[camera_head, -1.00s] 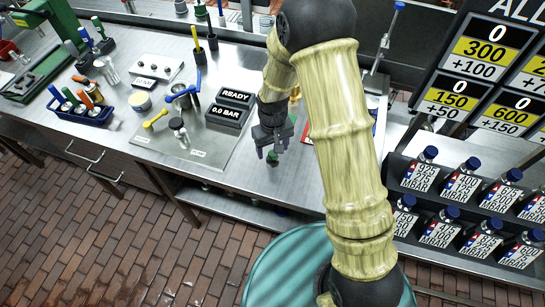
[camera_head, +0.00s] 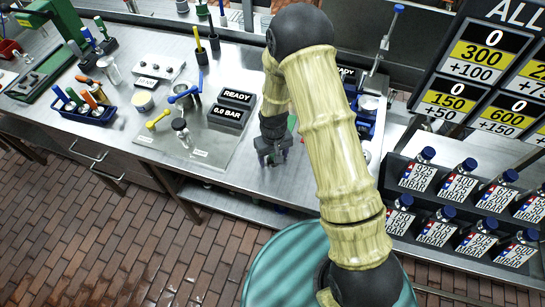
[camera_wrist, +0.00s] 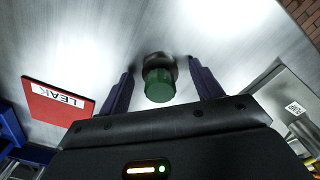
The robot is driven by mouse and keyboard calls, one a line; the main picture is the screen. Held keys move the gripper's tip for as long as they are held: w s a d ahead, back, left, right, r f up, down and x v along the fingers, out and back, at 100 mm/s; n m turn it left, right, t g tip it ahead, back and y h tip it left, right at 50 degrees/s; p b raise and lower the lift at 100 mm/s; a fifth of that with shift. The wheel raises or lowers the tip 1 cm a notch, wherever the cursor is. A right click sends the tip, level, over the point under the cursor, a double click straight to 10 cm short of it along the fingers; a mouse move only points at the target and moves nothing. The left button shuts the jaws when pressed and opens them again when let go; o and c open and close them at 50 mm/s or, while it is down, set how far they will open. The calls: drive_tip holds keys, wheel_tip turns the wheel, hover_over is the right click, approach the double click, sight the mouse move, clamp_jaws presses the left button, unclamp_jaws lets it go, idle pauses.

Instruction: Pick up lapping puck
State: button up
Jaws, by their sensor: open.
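The lapping puck, seen as a green knob on a dark round base (camera_wrist: 158,85), stands on the steel bench in the wrist view. My gripper (camera_wrist: 160,72) is open, with one dark finger on each side of the puck and a visible gap to both. In the head view my gripper (camera_head: 271,158) is low over the bench near its front edge and hides the puck. I cannot tell exactly how deep the fingers reach beside it.
A red LEAK plate (camera_wrist: 57,101) lies left of the puck in the wrist view. The READY display (camera_head: 236,97), blue-handled and yellow-handled fittings and a steel plate (camera_head: 208,140) are left of my gripper. Blue-capped bottles (camera_head: 460,185) stand at right.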

drive_tip(key=shift+c, duration=0.5)
drive_tip(key=c, duration=1.1)
drive_tip(key=shift+r, duration=0.15)
wheel_tip(320, 180, up, 10)
drive_tip(key=shift+f+b, duration=0.1)
drive_tip(key=shift+b, duration=1.15)
drive_tip(key=o, duration=0.4)
drive_tip(key=shift+c, duration=0.9)
